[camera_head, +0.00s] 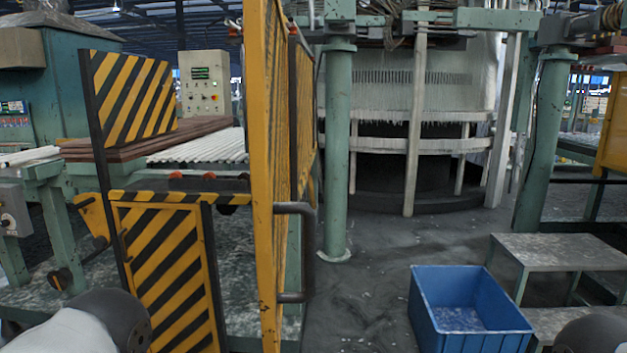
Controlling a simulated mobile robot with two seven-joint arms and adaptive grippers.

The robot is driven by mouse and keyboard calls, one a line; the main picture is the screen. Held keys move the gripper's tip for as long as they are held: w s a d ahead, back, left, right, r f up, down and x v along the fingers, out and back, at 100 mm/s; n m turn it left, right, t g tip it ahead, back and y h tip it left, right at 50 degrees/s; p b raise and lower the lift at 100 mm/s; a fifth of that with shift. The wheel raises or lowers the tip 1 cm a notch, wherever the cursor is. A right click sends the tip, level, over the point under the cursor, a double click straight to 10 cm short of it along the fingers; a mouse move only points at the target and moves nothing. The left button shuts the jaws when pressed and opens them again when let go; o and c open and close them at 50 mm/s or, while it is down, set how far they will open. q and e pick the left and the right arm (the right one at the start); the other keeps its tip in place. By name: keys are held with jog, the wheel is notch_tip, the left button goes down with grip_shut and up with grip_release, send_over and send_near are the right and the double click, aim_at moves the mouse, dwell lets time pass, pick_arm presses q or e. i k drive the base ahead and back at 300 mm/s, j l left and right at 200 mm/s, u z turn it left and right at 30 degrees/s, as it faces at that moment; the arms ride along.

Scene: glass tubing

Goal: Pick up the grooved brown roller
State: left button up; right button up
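I cannot pick out a grooved brown roller with certainty. Small reddish-brown roller-like parts (178,178) sit under the front edge of the conveyor bed, behind the striped gate. A rusty brown round part (60,279) is on the green frame low at the left. Grooves cannot be made out on either. Neither of my grippers is in view; only pieces of my arms show at the bottom left and bottom right corners.
A yellow-black striped gate (172,270) and yellow post (264,180) with a dark handle stand in front of the conveyor. A blue bin (480,335) with pale bits inside and metal steps (560,251) stand at right. Grey floor is open between post and bin.

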aim_at(244, 175)
jog(key=i+l+u, duration=0.1)
jog(key=u, duration=0.15)
jog(key=i+l+u, duration=0.3)
jog(key=k+j, duration=0.6)
jog(key=j+z, duration=0.1)
jog(key=j, duration=0.75)
jog(key=i+j+z, duration=0.1)
jog(key=i+j, duration=0.25)
jog(key=i+j+z, duration=0.1)
jog(key=i+j, duration=0.2)
jog(key=j, duration=0.15)
jog(key=i+j+z, duration=0.1)
jog(key=i+j, duration=0.2)
jog(key=j, duration=0.15)
